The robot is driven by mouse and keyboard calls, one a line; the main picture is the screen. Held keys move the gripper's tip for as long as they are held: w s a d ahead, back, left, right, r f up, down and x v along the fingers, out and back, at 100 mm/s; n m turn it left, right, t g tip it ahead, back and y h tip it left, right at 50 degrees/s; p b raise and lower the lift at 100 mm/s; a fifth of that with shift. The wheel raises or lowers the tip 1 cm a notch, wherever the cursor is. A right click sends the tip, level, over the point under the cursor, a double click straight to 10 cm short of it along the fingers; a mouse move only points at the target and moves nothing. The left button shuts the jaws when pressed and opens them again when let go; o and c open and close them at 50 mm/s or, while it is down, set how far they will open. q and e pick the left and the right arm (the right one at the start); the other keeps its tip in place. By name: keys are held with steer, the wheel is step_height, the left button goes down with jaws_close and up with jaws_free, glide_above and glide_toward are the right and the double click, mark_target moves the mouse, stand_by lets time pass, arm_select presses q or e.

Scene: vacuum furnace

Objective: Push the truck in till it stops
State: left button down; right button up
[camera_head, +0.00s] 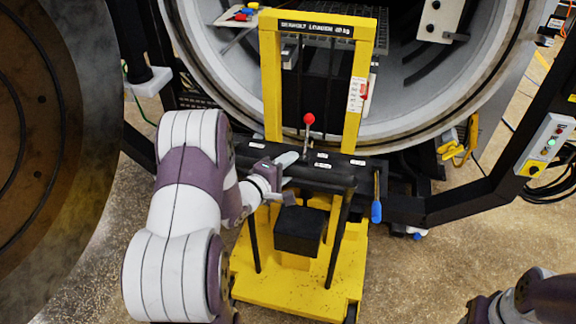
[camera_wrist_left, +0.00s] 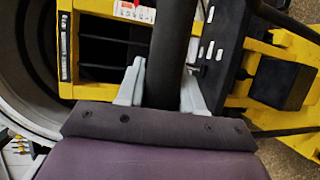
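The yellow truck (camera_head: 300,289) stands in front of the open round furnace chamber (camera_head: 420,95), its tall yellow frame (camera_head: 271,85) close to the chamber mouth. A black push bar (camera_head: 335,181) crosses the truck. My left gripper (camera_head: 283,168) is at the left part of this bar. In the left wrist view, the pale fingers of my left gripper (camera_wrist_left: 160,88) lie on both sides of the dark bar (camera_wrist_left: 172,45), with no clear gap. A red-knobbed lever (camera_head: 308,119) stands up behind the bar. Only part of my right arm shows at bottom right; its gripper is not seen.
A large round furnace door (camera_head: 40,150) stands open at the left. A control box (camera_head: 549,146) with a green light is on a black post at the right. A blue-handled lever (camera_head: 376,212) hangs at the truck's right.

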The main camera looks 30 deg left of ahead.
arm_select(q)
steer(key=shift+w+a+r, duration=0.2)
steer(key=shift+w, duration=0.45)
steer(key=c, duration=0.8)
jaws_free()
steer(key=shift+w+f, duration=0.1)
steer(key=shift+f, duration=0.05)
steer(key=v, duration=1.2)
steer(key=shift+s, duration=0.35)
